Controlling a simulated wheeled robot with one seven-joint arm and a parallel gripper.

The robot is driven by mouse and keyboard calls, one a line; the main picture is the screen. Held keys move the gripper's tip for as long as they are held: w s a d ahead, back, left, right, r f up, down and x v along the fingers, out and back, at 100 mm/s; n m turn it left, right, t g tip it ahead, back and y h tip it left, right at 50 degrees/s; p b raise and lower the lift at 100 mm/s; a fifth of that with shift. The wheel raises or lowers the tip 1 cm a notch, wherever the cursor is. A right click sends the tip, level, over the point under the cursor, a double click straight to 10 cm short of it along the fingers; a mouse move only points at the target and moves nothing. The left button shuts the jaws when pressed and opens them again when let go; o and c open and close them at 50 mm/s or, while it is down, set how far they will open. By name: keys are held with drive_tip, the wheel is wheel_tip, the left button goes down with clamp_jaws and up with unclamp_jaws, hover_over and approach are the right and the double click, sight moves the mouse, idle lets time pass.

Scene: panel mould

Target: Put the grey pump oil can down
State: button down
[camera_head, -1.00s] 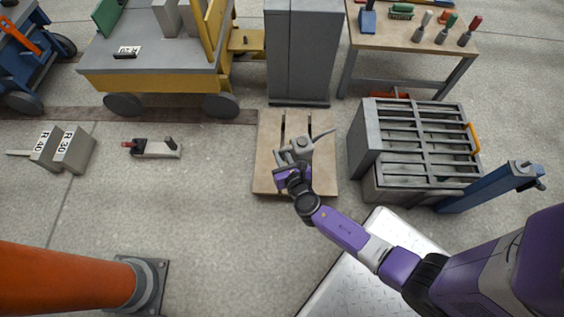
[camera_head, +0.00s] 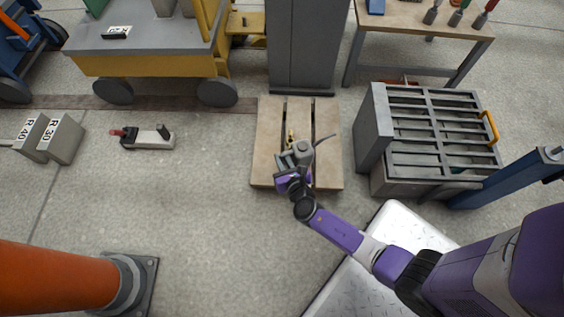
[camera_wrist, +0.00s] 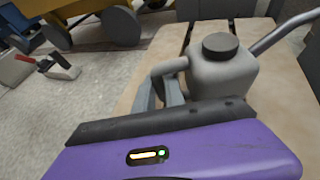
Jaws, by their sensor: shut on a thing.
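The grey pump oil can (camera_head: 301,149) is at my gripper, over the wooden pallet (camera_head: 267,140) in the head view. In the wrist view the can (camera_wrist: 222,72) shows a dark round cap, a side handle on the left and a long spout pointing up to the right. My gripper (camera_head: 288,168) is shut on the can; in the wrist view its grey fingers (camera_wrist: 170,92) are at the handle side. The can looks upright. Its base is hidden, so I cannot tell whether it touches the pallet.
A grey slatted crate (camera_head: 375,130) stands right of the pallet. A grey cabinet (camera_head: 302,45) is behind it, and a yellow cart (camera_head: 150,65) at the back left. A small brass-coloured item (camera_head: 290,135) shows beside the can.

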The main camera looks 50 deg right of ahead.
drive_tip(key=shift+f, duration=0.35)
drive_tip(key=c, duration=1.4)
unclamp_jaws()
drive_tip(key=shift+f, duration=0.15)
drive_tip(key=shift+r, duration=0.2)
drive_tip(key=p+v, duration=0.5)
drive_tip(key=v, duration=0.7)
